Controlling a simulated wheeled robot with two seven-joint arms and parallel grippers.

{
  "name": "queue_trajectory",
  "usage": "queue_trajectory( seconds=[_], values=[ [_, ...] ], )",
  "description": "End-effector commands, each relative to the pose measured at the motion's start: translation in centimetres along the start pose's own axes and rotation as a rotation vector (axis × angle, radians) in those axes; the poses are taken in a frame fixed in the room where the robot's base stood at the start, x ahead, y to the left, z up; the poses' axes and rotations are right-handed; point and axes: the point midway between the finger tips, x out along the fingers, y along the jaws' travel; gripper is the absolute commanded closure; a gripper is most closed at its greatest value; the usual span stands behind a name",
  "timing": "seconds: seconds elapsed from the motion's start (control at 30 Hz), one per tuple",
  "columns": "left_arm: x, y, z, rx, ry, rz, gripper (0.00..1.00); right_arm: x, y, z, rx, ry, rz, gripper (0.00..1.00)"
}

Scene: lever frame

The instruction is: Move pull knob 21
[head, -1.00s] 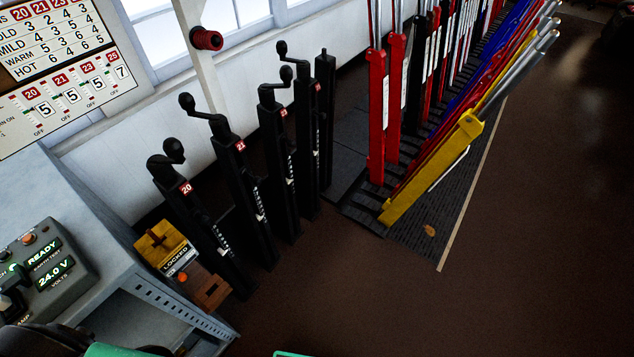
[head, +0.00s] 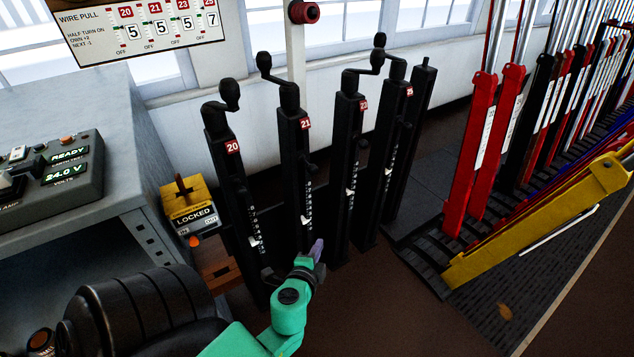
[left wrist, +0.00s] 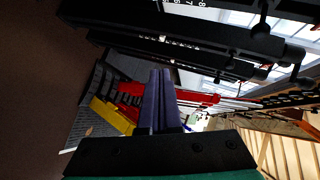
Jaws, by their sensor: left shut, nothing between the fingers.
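The black post with the red 21 label (head: 303,123) stands second from the left in a row of black posts. Its crank with a dark knob (head: 264,59) sits on top, the knob to the left. A white pointer shows on the scale low on its front. My left gripper (head: 317,249) is shut and empty, low in front of post 21, well below the crank; I cannot tell whether it touches the post. In the left wrist view its purple fingers (left wrist: 160,98) lie together, with black posts (left wrist: 185,38) across the top. My right gripper is not in view.
Post 20 (head: 232,147) stands to the left, with more posts to the right. A yellow LOCKED box (head: 187,203) and a grey cabinet (head: 100,185) are at the left. Red levers (head: 478,150) and a yellow lever (head: 540,220) stand right. Brown floor lies in front.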

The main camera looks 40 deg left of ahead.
Motion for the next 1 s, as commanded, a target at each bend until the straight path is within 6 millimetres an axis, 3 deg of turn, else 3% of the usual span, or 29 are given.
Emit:
queue_trajectory(
  seconds=[0.03, 0.1, 0.23, 0.43, 0.77, 1.0],
  values=[
    [-0.1, -1.4, 0.0, 0.058, 0.001, -0.126, 1.0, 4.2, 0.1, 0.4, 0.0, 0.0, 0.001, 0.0],
    [-1.9, -5.7, -0.5, 0.129, -0.008, -0.274, 1.0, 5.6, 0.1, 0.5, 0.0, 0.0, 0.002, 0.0],
    [-4.1, -10.0, -1.2, 0.19, -0.024, -0.4, 1.0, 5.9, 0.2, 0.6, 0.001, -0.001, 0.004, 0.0],
    [-2.4, -11.9, -1.5, 0.193, -0.024, -0.408, 1.0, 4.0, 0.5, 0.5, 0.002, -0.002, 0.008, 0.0],
    [4.3, -14.7, -1.6, 0.193, -0.023, -0.406, 1.0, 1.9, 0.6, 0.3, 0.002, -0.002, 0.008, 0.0],
    [6.9, -15.8, 0.8, 0.194, -0.023, -0.403, 1.0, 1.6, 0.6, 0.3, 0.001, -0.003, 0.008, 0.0]
  ],
)
